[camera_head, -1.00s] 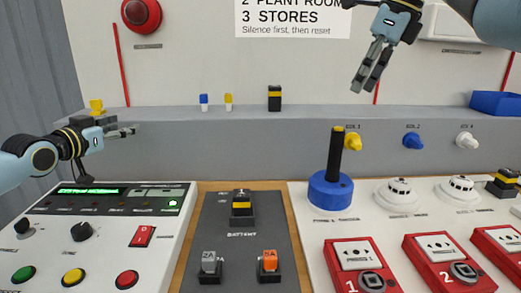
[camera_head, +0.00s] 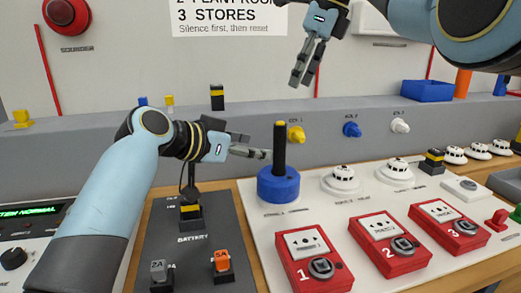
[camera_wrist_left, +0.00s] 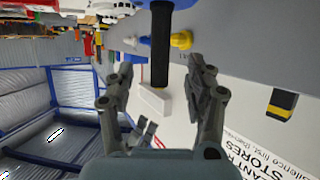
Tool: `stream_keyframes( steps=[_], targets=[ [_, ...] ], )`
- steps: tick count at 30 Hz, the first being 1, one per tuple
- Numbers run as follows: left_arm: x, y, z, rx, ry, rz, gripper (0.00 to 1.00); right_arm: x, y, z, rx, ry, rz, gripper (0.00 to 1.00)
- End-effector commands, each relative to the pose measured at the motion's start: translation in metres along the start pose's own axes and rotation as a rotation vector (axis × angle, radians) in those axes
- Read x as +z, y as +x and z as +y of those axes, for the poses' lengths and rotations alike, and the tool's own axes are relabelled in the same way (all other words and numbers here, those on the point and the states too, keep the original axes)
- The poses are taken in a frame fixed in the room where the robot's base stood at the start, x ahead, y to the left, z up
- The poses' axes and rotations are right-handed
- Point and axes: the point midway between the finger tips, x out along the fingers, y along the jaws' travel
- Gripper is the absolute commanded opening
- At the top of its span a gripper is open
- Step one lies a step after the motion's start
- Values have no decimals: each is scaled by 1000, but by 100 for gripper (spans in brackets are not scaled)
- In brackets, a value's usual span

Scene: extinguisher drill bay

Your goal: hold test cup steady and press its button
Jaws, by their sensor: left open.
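The test cup (camera_head: 278,185) is a blue round cup with an upright black handle and a small yellow top. It stands on the white panel. My left gripper (camera_head: 262,154) is level with the handle, just left of it, fingers pointing at it. In the left wrist view, the black handle (camera_wrist_left: 161,60) shows between the open fingers of that gripper (camera_wrist_left: 162,72). I cannot tell whether either finger touches it. My right gripper (camera_head: 301,82) hangs above and behind the cup, fingers pointing down, apart from it and empty; its finger gap is unclear.
Yellow (camera_head: 296,134), blue (camera_head: 351,129) and white (camera_head: 400,126) knobs sit on the grey ledge behind the cup. A white detector (camera_head: 342,179) stands right of the cup. Red call points (camera_head: 313,260) line the front. The battery panel (camera_head: 192,262) is to the left.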

Motion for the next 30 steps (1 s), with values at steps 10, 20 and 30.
stream_keyframes(
  steps=[10,20,30],
  targets=[
    [0,63,0,1,-2,-1,54,0,0,0,0,0,0,38],
    [0,98,-1,-2,-1,0,54,0,0,0,0,0,0,38],
    [0,100,-1,-3,-1,0,52,0,0,0,0,0,0,38]
  ],
)
